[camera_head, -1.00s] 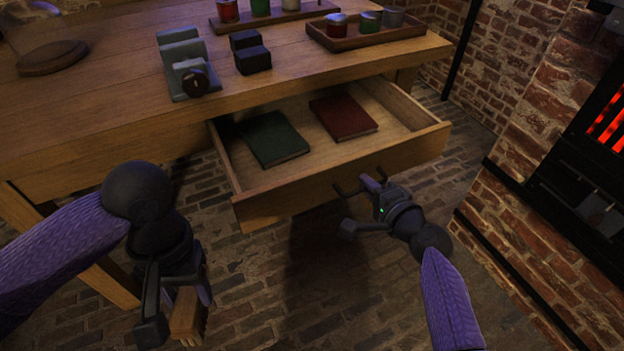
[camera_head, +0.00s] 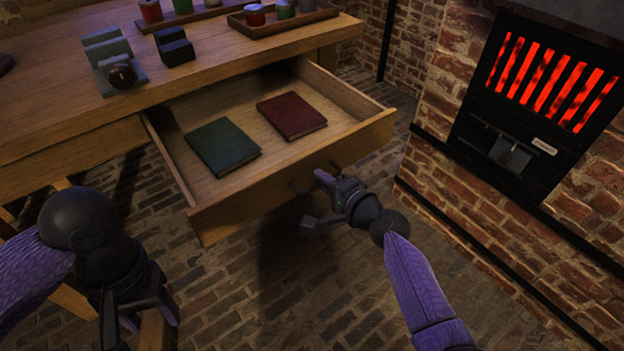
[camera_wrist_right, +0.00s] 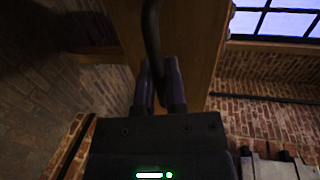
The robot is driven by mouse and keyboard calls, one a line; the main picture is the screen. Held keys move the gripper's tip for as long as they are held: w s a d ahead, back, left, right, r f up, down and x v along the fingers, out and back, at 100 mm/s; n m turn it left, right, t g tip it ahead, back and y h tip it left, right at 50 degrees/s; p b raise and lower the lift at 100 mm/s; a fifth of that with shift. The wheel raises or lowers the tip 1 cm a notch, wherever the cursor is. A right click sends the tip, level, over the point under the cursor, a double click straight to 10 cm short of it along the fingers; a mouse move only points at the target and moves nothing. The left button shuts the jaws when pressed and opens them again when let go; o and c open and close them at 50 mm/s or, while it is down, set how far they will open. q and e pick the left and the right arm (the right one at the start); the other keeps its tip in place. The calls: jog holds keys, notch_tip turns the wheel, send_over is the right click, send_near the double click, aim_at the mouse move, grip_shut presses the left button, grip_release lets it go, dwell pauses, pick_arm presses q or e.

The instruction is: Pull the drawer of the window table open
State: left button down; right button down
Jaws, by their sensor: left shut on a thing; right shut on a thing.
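The wooden drawer (camera_head: 290,183) of the window table (camera_head: 60,126) is pulled well out. A green book (camera_head: 222,147) and a red book (camera_head: 291,116) lie flat in it. My right gripper (camera_head: 322,177) is shut on the dark bar handle (camera_head: 294,188) at the drawer front. In the right wrist view the handle (camera_wrist_right: 152,38) runs down between the fingers (camera_wrist_right: 159,88), which partly hide it. My left gripper (camera_head: 135,318) is low at the left, shut on a brown wooden piece (camera_head: 152,332), largely hidden and cut off by the frame edge.
On the tabletop stand a grey device with a dark knob (camera_head: 118,73), black blocks (camera_head: 175,47) and a tray (camera_head: 290,28) of jars. A brick furnace with a glowing red grate (camera_head: 550,82) stands at the right. The brick floor (camera_head: 300,300) before the drawer is clear.

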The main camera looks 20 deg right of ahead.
jog(key=c, duration=0.7)
grip_release()
jog(key=shift+c, duration=0.2)
pick_arm(q)
jog(key=shift+r, duration=0.15)
pick_arm(e)
jog(key=shift+s+d, duration=0.1)
jog(key=shift+s, duration=0.05)
pick_arm(q)
jog(key=p+v, duration=0.1)
jog(key=v, duration=0.1)
jog(key=p+v, duration=0.1)
jog(key=p, duration=0.1)
jog(key=shift+s+r, duration=0.3)
jog(key=shift+r, duration=0.2)
pick_arm(e)
jog(key=v, duration=1.1)
jog(key=shift+s, duration=0.3)
